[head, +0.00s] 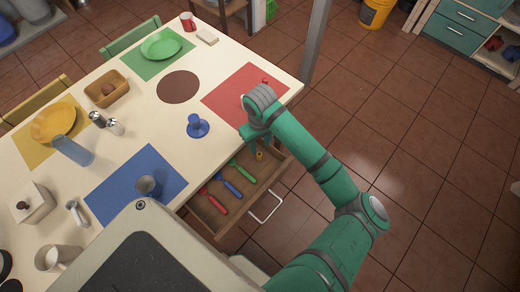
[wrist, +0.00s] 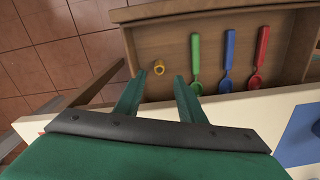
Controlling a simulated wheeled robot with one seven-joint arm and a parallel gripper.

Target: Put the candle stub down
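A short yellow cylinder, which looks like the candle stub (wrist: 159,67), is in the open wooden drawer (wrist: 160,38), at its left end in the wrist view. In the head view the stub (head: 259,155) shows just below my gripper, near the drawer's upper right end. My gripper (wrist: 160,77) is open, its two green fingers apart with nothing held between them. The stub appears just beyond the fingertips and apart from them. In the head view my gripper (head: 254,143) is partly hidden by my wrist.
Green (wrist: 195,62), blue (wrist: 228,58) and red (wrist: 260,58) spoons lie in the drawer beside the stub. The table edge runs close to my gripper. A blue candle holder (head: 197,126) and a red mat (head: 226,97) are on the table.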

